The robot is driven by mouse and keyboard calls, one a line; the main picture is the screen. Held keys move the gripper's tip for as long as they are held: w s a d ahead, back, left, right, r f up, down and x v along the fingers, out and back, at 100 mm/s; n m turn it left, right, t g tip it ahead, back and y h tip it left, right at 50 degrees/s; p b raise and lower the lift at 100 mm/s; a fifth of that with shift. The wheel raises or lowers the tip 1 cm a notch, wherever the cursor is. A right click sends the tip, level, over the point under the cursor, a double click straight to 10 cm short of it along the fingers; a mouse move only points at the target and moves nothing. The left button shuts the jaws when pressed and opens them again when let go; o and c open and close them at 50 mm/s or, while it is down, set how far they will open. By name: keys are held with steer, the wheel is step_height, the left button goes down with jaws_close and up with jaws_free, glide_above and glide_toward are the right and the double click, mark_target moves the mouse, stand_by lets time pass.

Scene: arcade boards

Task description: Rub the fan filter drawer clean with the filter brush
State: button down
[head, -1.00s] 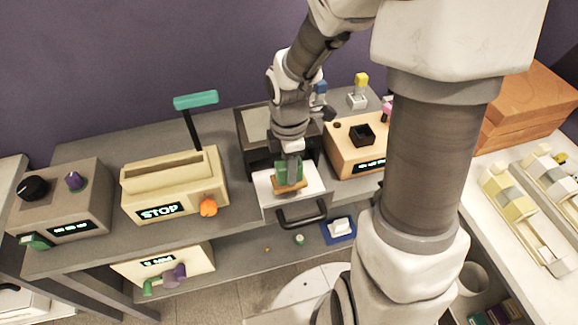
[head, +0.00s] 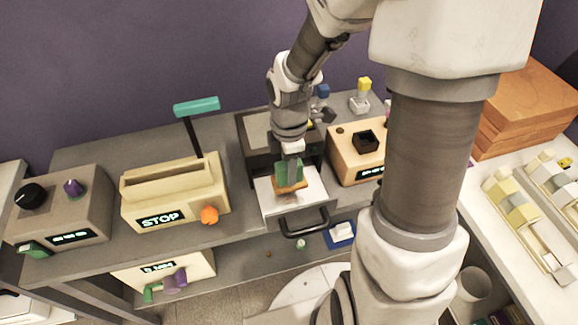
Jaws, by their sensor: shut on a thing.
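The fan filter drawer (head: 308,200) is pulled out of a dark box (head: 252,135) in the middle of the counter. It has a white top and a black handle (head: 305,222) in front. My gripper (head: 291,164) points down over the drawer and is shut on the filter brush (head: 290,178). The brush shows a green part above an orange-brown part. The brush is over the middle to back of the drawer and looks low on its surface; whether it touches cannot be told for sure. My fingertips are partly hidden by the brush and arm.
A cream STOP box (head: 178,190) with a teal-topped lever stands left of the drawer. A tan box (head: 357,150) with a black socket stands close on the right. A grey knob box (head: 60,210) is far left. A lower shelf holds a blue tray (head: 339,240).

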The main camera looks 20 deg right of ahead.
mark_target(285, 187)
steer(key=shift+f+b, duration=1.75)
steer(key=shift+f, duration=1.1)
steer(key=shift+f+b, duration=0.35)
steer(key=shift+f, duration=0.2)
steer(key=shift+d+r, duration=0.1)
steer(key=shift+d+r+p, duration=0.1)
steer(key=shift+d+p, duration=0.05)
steer(key=shift+p, duration=0.2)
steer(key=shift+d, duration=0.35)
steer(key=shift+a, duration=1.2)
steer(key=shift+d, duration=0.1)
